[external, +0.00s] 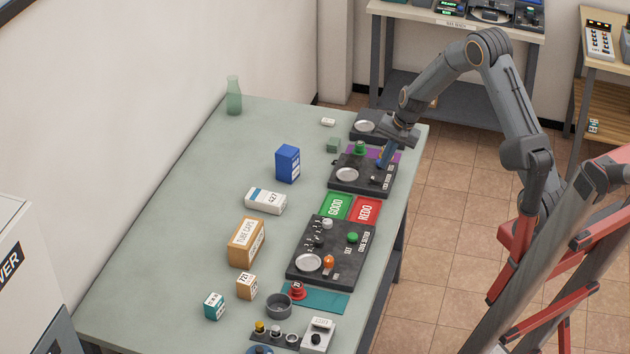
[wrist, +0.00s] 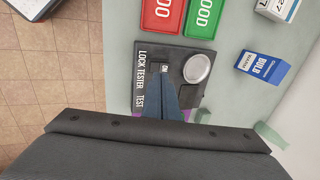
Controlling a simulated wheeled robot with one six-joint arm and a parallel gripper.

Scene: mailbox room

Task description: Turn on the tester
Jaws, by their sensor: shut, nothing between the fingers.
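My gripper (external: 381,164) reaches down over the panel's right part. In the wrist view my shut, empty gripper (wrist: 166,74) has its blue fingertips right beside the "ON" label. The fingers hide part of the panel, and I cannot tell whether they touch it. The switch's position is not clear.
A larger dark panel (external: 293,268) with knobs lies nearer the camera, past the green GOOD tray (external: 331,213) and red REDO tray (external: 360,217). Another dark panel (external: 360,136) lies behind. A blue bulb box (external: 288,164) stands left. The table's left part is mostly clear.

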